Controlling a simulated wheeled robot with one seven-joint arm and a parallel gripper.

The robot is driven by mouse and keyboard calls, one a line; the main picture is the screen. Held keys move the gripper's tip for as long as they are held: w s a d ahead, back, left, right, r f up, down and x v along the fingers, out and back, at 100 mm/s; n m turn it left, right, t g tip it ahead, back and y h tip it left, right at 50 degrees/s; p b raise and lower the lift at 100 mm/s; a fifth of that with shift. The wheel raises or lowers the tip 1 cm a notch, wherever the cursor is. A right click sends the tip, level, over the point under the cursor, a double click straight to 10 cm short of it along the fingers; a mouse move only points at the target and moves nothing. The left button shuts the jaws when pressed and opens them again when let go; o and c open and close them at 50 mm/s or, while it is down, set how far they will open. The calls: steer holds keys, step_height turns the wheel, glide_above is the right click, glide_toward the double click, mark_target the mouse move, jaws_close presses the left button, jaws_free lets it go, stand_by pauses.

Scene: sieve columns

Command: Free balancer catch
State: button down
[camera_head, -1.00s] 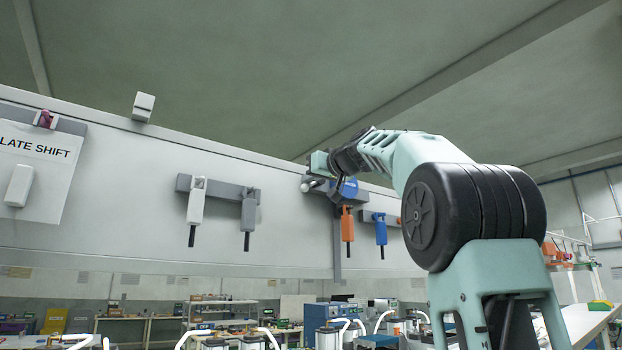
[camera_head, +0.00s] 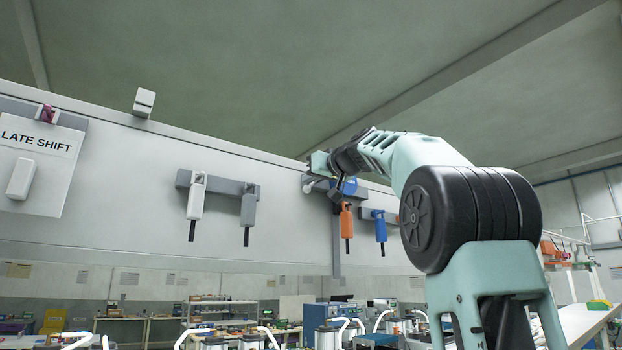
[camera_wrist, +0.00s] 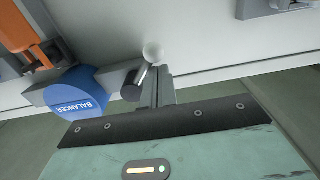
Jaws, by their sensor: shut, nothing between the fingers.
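The balancer is a blue round body (camera_wrist: 85,106) marked BALANCER, upside down in the wrist view; in the head view its blue part (camera_head: 349,187) shows high on the grey wall, partly behind my arm. A short catch lever with a pale ball end (camera_wrist: 152,54) sits beside it. An orange handle tool (camera_head: 346,220) hangs below the balancer. My gripper (camera_wrist: 160,80) is shut and empty, its fingers right beside the lever and ball. I cannot tell whether they touch. In the head view the fingertips are hard to make out.
A grey rack with a white tool (camera_head: 196,197) and a grey tool (camera_head: 248,208) hangs to the left. A blue tool (camera_head: 380,228) hangs to the right. A LATE SHIFT sheet (camera_head: 38,160) is at far left. Benches with equipment stand below.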

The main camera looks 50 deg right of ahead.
steer(key=shift+d+f+b, duration=0.2)
steer(key=shift+f+b, duration=0.2)
